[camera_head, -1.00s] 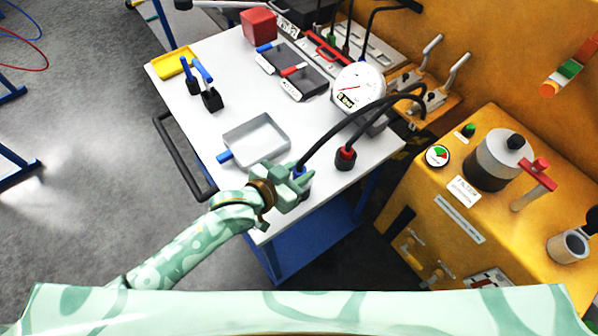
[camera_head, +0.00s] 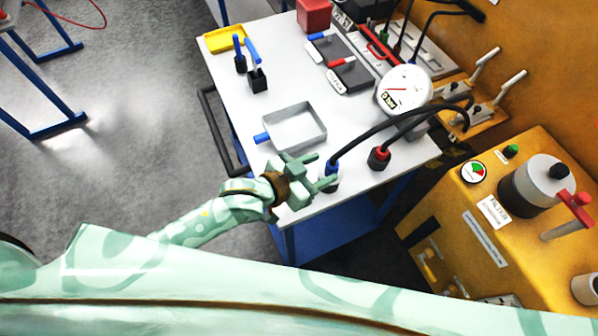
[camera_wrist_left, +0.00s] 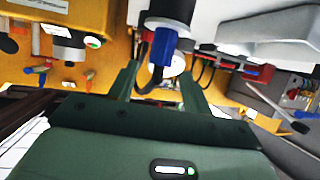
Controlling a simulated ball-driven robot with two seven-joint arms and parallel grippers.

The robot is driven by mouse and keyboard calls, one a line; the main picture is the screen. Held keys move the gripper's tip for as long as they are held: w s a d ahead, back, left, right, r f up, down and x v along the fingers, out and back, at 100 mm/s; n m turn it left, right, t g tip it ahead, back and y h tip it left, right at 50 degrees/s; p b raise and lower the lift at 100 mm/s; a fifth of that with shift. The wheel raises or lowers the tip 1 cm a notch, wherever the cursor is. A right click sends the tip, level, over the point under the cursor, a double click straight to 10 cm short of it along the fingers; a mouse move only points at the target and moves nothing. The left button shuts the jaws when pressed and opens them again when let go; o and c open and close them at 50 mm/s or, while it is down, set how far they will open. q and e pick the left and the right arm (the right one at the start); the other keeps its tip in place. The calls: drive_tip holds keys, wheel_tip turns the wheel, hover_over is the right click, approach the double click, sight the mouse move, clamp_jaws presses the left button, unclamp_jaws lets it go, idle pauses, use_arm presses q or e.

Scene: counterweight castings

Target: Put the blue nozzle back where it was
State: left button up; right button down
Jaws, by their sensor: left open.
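The blue nozzle (camera_head: 333,168) is the blue-collared end of a black hose. It stands upright in a dark holder at the table's front edge. In the left wrist view the blue nozzle (camera_wrist_left: 164,46) appears between and beyond my two fingers, with no finger seen closed on it. My left gripper (camera_head: 325,168) is open, its fingertips close beside the nozzle on its left; contact cannot be told. My right gripper is not in view.
A red-collared nozzle (camera_head: 379,157) stands to the right. A round gauge (camera_head: 404,90) and hoses are behind. A grey tray (camera_head: 322,138) with a blue handle lies behind the gripper. A yellow machine (camera_head: 530,245) stands to the right.

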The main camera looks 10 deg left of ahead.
use_arm(q)
drive_tip(key=v, duration=0.7)
drive_tip(key=shift+s+a+p, duration=0.15)
drive_tip(key=shift+p, duration=0.3)
drive_tip(key=shift+r, duration=0.1)
